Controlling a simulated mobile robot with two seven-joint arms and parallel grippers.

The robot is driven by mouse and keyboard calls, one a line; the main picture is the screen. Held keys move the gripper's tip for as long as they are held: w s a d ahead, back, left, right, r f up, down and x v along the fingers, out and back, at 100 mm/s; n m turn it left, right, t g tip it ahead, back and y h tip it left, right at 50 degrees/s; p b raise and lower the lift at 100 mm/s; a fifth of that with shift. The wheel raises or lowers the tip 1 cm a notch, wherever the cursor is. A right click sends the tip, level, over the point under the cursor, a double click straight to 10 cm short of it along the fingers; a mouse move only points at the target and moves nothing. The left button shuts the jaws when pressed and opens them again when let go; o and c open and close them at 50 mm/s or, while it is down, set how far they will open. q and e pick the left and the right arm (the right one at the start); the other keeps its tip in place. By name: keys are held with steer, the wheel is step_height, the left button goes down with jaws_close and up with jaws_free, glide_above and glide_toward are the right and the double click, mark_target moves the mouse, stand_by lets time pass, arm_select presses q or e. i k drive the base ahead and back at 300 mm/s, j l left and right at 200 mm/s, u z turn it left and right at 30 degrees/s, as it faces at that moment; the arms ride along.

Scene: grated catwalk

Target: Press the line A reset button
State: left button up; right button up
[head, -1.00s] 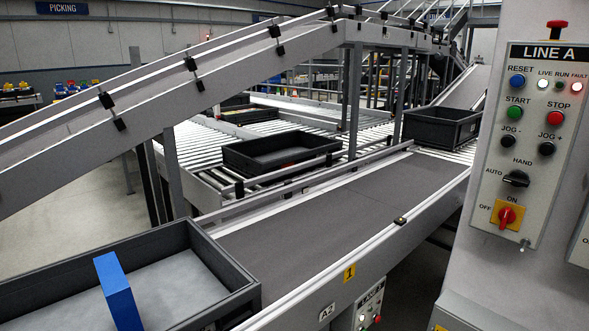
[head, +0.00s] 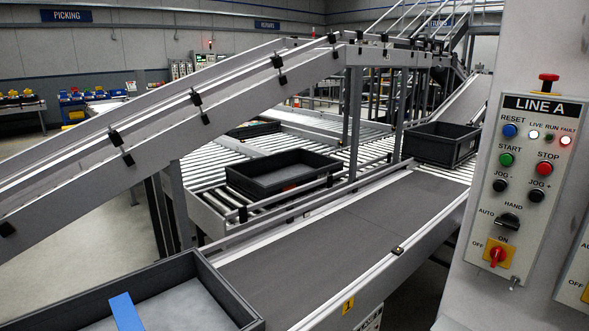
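The LINE A control panel (head: 530,200) is on a grey cabinet at the right of the head view. Its blue RESET button (head: 510,130) is at the upper left of the panel. To its right are the LIVE, RUN and FAULT lamps; LIVE is lit white and the FAULT lamp (head: 565,141) glows red. Below are a green START button (head: 506,159) and a red STOP button (head: 545,168). A red mushroom button (head: 548,80) sits on top. Neither of my grippers shows in the head view.
A grey belt conveyor (head: 340,230) runs from the lower middle toward the cabinet. A black tote (head: 225,290) with a blue item (head: 126,312) stands at the lower left. Black totes (head: 283,174) (head: 440,143) stand beyond on rollers. An inclined conveyor (head: 150,140) crosses the left.

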mark_target(509, 131)
steer(key=z, duration=1.25)
